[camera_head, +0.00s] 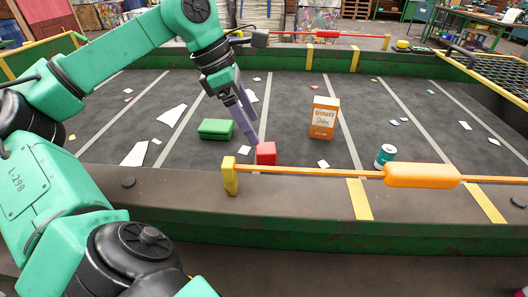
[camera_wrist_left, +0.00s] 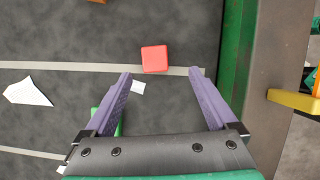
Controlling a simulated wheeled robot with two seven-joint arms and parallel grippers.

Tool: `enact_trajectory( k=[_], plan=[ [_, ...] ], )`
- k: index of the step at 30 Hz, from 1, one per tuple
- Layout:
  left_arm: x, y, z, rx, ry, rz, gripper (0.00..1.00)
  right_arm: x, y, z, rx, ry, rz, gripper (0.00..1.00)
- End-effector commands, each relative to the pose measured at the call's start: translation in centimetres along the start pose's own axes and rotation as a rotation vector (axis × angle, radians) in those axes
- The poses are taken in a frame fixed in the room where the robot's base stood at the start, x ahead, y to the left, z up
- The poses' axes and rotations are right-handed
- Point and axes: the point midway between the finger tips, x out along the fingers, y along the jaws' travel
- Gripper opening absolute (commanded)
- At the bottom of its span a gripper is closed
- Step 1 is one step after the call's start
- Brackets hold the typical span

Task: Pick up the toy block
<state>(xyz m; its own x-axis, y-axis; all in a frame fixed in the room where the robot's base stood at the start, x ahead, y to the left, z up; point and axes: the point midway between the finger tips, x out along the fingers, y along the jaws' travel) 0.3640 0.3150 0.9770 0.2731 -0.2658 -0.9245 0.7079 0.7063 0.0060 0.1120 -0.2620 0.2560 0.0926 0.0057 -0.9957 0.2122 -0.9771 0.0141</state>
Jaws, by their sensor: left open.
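The toy block appears to be a small red cube (camera_head: 266,153) lying on the dark belt, just behind the front rail. In the left wrist view the red cube (camera_wrist_left: 154,59) is just beyond the fingertips, between their lines. My left gripper (camera_head: 252,138) has purple fingers and reaches down beside the cube from the upper left. In the wrist view the left gripper (camera_wrist_left: 161,74) is open, with nothing held between its fingers. My right gripper does not show.
A green box (camera_head: 216,129) lies left of the cube, partly behind the left finger in the wrist view. An orange carton (camera_head: 323,118) and a teal can (camera_head: 385,155) stand to the right. An orange-handled bar (camera_head: 422,175) runs along the front edge. Paper scraps litter the belt.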

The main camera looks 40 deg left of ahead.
Motion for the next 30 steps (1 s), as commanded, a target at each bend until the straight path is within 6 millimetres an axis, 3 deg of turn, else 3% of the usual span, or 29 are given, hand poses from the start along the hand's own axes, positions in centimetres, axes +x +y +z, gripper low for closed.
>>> enact_trajectory(
  k=[3,8,15,22,29,30],
  plan=[
    [2.9,0.0,0.0,-0.001,0.001,-0.003,0.91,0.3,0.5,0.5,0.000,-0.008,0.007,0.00],
    [4.8,0.1,0.1,-0.001,0.001,-0.003,0.91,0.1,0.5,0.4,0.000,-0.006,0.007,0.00],
    [9.0,0.4,0.3,-0.001,-0.001,-0.003,0.91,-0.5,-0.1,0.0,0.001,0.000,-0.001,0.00],
    [9.4,0.5,0.3,-0.001,-0.001,0.001,0.91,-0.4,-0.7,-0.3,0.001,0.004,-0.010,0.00],
    [9.4,0.5,0.3,-0.002,-0.001,0.000,0.03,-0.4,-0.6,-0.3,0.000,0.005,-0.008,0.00],
    [9.4,0.5,0.3,-0.002,-0.001,0.000,0.01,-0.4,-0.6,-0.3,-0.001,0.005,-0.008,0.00]
  ],
)
